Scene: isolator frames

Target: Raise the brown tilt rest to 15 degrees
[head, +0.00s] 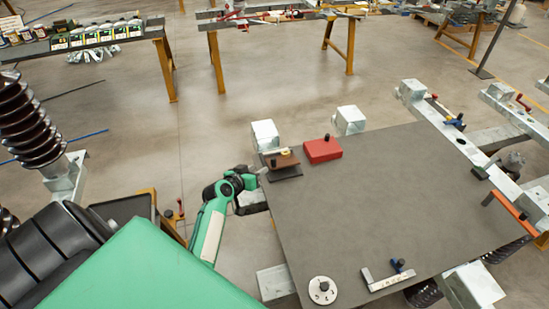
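The brown tilt rest (284,160) sits at the far left corner of the dark table top (385,205). It is a small brown plate over a dark base, with a pale round part on top and a small dark knob at its back. Its angle is too small to read. My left gripper (259,172) is at the table's left edge, just left of the tilt rest and close to it. Whether they touch, and whether the fingers are open, cannot be made out. My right gripper is not in view.
A red block (322,150) with a dark knob stands just right of the tilt rest. A white numbered disc (322,290) and a pale angle piece (388,277) with a blue clamp lie near the front edge. The table's middle is clear. Metal beams (470,145) run along the right.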

